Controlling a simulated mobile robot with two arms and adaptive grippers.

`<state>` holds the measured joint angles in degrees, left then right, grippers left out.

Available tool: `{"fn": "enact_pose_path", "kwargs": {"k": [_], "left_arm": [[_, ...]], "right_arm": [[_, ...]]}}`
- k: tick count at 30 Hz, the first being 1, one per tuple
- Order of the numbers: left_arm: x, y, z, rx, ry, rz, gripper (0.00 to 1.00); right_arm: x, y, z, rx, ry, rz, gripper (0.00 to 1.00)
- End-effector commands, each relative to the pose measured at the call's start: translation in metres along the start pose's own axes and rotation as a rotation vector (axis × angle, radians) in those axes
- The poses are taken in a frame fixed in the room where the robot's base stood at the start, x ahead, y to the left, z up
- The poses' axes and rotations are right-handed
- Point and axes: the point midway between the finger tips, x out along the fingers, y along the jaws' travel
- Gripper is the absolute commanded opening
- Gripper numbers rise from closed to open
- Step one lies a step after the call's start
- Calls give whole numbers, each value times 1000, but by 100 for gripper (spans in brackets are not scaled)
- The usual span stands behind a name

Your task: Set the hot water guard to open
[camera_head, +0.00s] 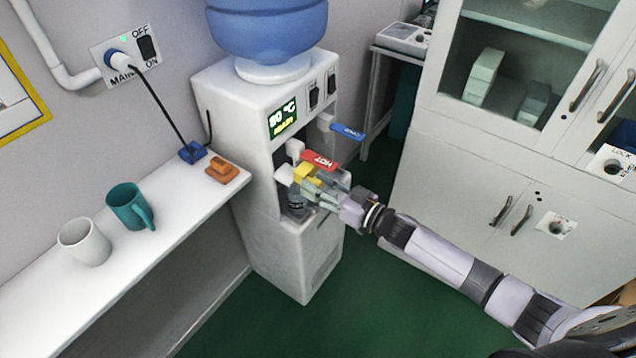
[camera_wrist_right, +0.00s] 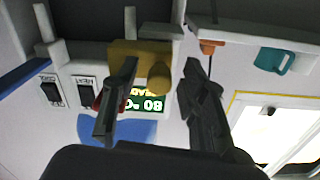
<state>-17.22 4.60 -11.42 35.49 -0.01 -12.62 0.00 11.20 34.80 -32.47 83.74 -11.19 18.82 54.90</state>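The white water dispenser (camera_head: 262,205) stands against the wall with a blue bottle on top and a lit display (camera_head: 283,117). Its red HOT lever (camera_head: 319,160) and blue lever (camera_head: 347,131) stick out from the front. The yellow guard (camera_head: 304,173) sits just below the red lever; in the right wrist view the yellow guard (camera_wrist_right: 130,50) has a rounded knob. My right gripper (camera_head: 314,187) is at the guard. In the wrist view its fingers (camera_wrist_right: 160,92) are apart, with the knob between their tips and gaps beside it. My left gripper is not in view.
A white shelf (camera_head: 150,230) on the left holds a white mug (camera_head: 84,241), a teal mug (camera_head: 129,205) and an orange object (camera_head: 221,171). A wall switch (camera_head: 147,47) is above. A grey cabinet (camera_head: 440,180) stands right; green floor lies between.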

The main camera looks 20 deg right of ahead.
Motion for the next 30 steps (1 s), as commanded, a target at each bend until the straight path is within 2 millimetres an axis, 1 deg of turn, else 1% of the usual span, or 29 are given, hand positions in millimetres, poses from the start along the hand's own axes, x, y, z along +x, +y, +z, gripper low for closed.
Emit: {"fn": "enact_pose_path", "kwargs": {"k": [3,10,27,30], "left_arm": [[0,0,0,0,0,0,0],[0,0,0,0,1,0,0],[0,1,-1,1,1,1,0],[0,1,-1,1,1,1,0]], "right_arm": [[3,0,0,0,-1,1,40],[3,0,0,0,-1,1,39],[3,0,0,0,-1,1,1],[3,0,0,0,-1,1,0]]}}
